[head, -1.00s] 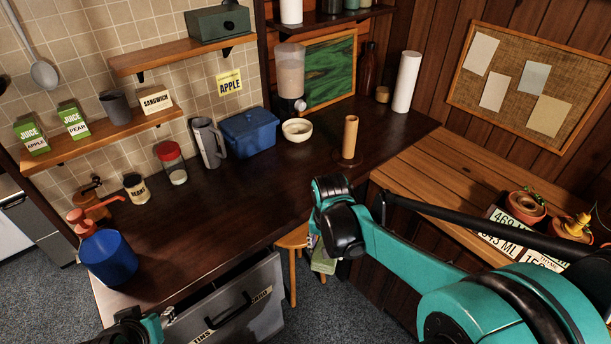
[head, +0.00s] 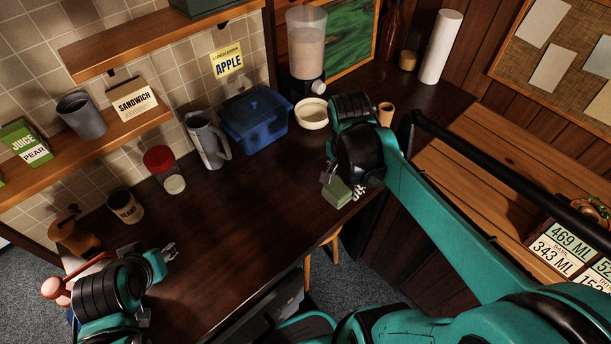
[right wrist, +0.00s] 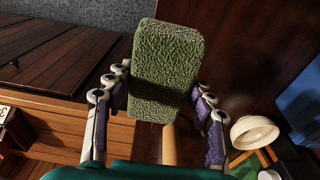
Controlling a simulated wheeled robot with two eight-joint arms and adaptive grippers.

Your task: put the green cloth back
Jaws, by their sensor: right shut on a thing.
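The green cloth (head: 337,193) is a small thick folded block. My right gripper (head: 344,187) is shut on it, near the front edge of the dark counter. In the right wrist view the cloth (right wrist: 168,70) sits between the fingers (right wrist: 160,105), its textured green face filling the upper middle. Whether the cloth touches the counter is hard to tell in the head view. My left gripper (head: 168,254) is over the counter's left end, apart from the cloth; its finger opening is too small to judge.
The dark counter (head: 240,210) is clear in the middle. A tan upright roll (head: 385,113) stands behind my right gripper.

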